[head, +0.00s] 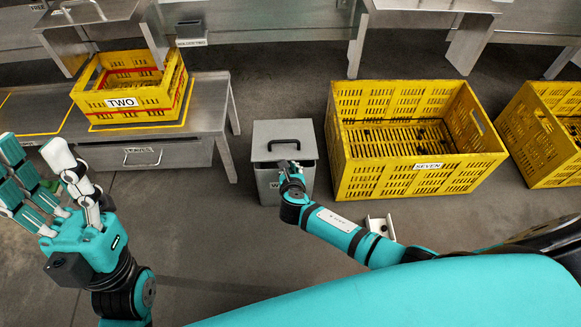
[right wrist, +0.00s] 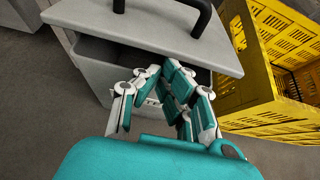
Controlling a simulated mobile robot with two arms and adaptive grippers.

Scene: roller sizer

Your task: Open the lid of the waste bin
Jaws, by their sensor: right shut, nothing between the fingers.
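The grey waste bin (head: 267,188) stands on the floor in the middle of the head view. Its flat grey lid (head: 282,130) lies over the top and carries a black handle (head: 283,143). My right gripper (head: 290,167) is shut and empty at the bin's front side. In the right wrist view the lid (right wrist: 130,30) overhangs the bin body (right wrist: 95,62), and the right fingertips (right wrist: 165,78) are just below or at the lid's front edge. I cannot tell whether they touch it. My left gripper (head: 35,165) is open and empty at the far left, away from the bin.
A large yellow crate (head: 415,178) marked SEVEN stands close to the bin's right, with another yellow crate (head: 535,135) beyond it. A metal table (head: 208,100) with a yellow crate (head: 125,105) marked TWO is on the left.

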